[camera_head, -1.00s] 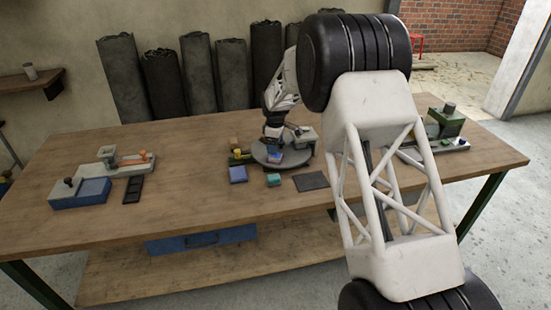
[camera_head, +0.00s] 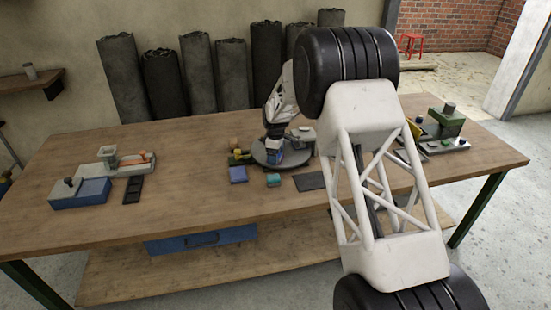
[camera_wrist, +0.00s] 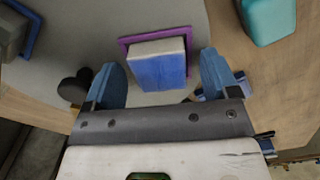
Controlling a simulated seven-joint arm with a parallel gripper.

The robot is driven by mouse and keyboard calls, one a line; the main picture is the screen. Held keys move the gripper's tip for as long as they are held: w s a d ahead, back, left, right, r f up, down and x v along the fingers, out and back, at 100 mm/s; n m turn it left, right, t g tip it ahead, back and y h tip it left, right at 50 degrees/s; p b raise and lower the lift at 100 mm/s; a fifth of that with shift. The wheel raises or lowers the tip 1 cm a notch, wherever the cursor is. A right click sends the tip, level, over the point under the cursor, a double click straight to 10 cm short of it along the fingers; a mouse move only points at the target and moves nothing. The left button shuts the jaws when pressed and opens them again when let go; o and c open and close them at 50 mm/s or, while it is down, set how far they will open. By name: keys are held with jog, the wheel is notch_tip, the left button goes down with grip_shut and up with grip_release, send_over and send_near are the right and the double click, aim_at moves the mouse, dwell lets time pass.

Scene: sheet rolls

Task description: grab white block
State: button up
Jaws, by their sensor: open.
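A block (camera_wrist: 157,60) with a whitish top and a blue front face stands on the grey round plate in the wrist view. A purple square frame (camera_wrist: 125,42) lies around or behind it; its exact contact is hidden. My gripper (camera_wrist: 160,66) is open, with one blue finger on each side of the block and visible gaps between. In the head view my gripper (camera_head: 274,153) is low over the round plate (camera_head: 262,160) and partly hides the block.
A teal block (camera_wrist: 268,18) lies to the right in the wrist view; it also shows in the head view (camera_head: 273,180), near a blue-violet block (camera_head: 238,174). A dark flat pad (camera_head: 310,181) lies right of them.

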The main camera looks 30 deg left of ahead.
jog(key=shift+c, duration=0.3)
jog(key=c, duration=1.2)
jog(key=shift+r, duration=0.25)
jog(key=shift+r, duration=1.55)
jog(key=s+d+r, duration=0.1)
jog(key=s+d, duration=0.9)
jog(key=s, duration=0.1)
jog(key=shift+s+d+r, duration=0.25)
jog(key=shift+s+d, duration=0.05)
jog(key=shift+s, duration=0.1)
